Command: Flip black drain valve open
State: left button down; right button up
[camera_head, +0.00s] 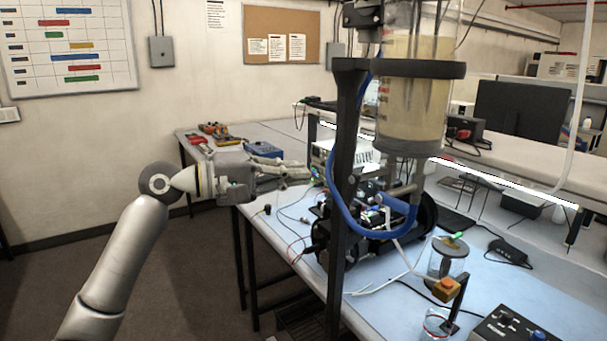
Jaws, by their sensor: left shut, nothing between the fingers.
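A clear sealed cylinder (415,110) holding cloudy yellowish liquid stands upright in a dark metal frame (346,190) right of centre. A grey fitting (399,172) hangs below its base, and a blue hose (352,215) loops beneath it. I cannot clearly pick out the black drain valve among the dark parts there. My left gripper (308,173) comes in from the left, level with the fitting. It is shut and empty, its fingers pointing right, with the tips left of the frame post and apart from the cylinder. My right gripper is not in view.
A small lidded jar (447,262) with a green-handled valve (455,237) stands on the blue-topped bench (385,310). An orange-topped piece (446,288), a glass beaker (436,324) and a control box (515,326) are in front. Cables lie left of the frame.

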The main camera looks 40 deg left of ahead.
pick_arm(q)
jog(key=d+b+v, duration=0.1)
jog(key=b+v, duration=0.2)
jog(key=v, duration=0.3)
jog(key=shift+s+r, duration=0.3)
jog(key=shift+s, duration=0.25)
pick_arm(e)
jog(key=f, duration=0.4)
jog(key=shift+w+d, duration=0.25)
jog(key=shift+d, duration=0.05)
pick_arm(q)
jog(key=shift+a, duration=0.15)
